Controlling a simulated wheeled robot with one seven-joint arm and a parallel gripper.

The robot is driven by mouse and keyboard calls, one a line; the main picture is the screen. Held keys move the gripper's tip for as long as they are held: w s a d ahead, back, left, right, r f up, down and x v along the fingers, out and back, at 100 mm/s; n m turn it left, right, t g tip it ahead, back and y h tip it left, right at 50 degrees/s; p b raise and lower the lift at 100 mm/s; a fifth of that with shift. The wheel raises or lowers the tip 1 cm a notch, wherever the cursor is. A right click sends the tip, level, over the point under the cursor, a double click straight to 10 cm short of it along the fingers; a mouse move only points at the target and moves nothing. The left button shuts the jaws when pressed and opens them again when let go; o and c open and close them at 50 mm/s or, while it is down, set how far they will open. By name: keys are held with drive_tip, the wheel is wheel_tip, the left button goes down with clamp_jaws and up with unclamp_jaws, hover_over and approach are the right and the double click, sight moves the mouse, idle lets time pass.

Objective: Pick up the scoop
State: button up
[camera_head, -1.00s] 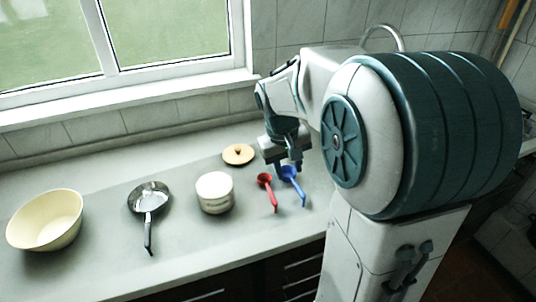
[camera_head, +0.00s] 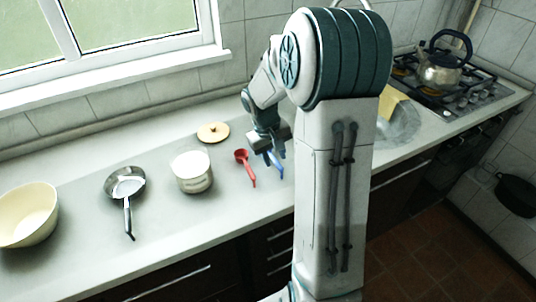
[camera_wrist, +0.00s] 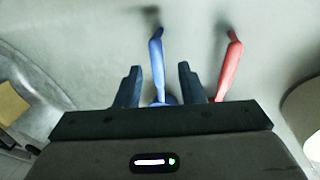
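A blue scoop (camera_head: 277,165) lies on the grey counter, its bowl mostly hidden by my gripper in the head view. A red scoop (camera_head: 246,166) lies just left of it. My gripper (camera_head: 273,150) is over the blue scoop's bowl end. In the wrist view my gripper (camera_wrist: 157,88) is open, with the blue scoop's handle (camera_wrist: 157,62) showing between the two fingers and a gap on each side. The red scoop's handle (camera_wrist: 230,62) is outside the fingers, to the right there.
A white pot (camera_head: 193,178), a wooden lid (camera_head: 213,132), a pan (camera_head: 126,186) and a cream bowl (camera_head: 27,216) stand left of the scoops. A kettle (camera_head: 440,72) sits on the stove (camera_head: 475,92) at right. The counter's front edge is close to the scoops.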

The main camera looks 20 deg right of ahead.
sight(277, 162)
drive_tip(key=f, duration=0.2)
drive_tip(key=d+f, duration=0.1)
drive_tip(key=f, duration=0.1)
drive_tip(key=shift+d+f, duration=0.1)
drive_tip(key=shift+f, duration=0.15)
clamp_jaws()
drive_tip(key=shift+r, duration=0.1)
drive_tip(key=shift+r, duration=0.5)
wheel_tip(277, 162, up, 3)
drive_tip(key=shift+w+f, duration=0.1)
drive_tip(key=s+d+r, duration=0.6)
drive_tip(key=s+r, duration=0.1)
drive_tip(key=s, duration=0.3)
drive_tip(key=shift+b, duration=0.3)
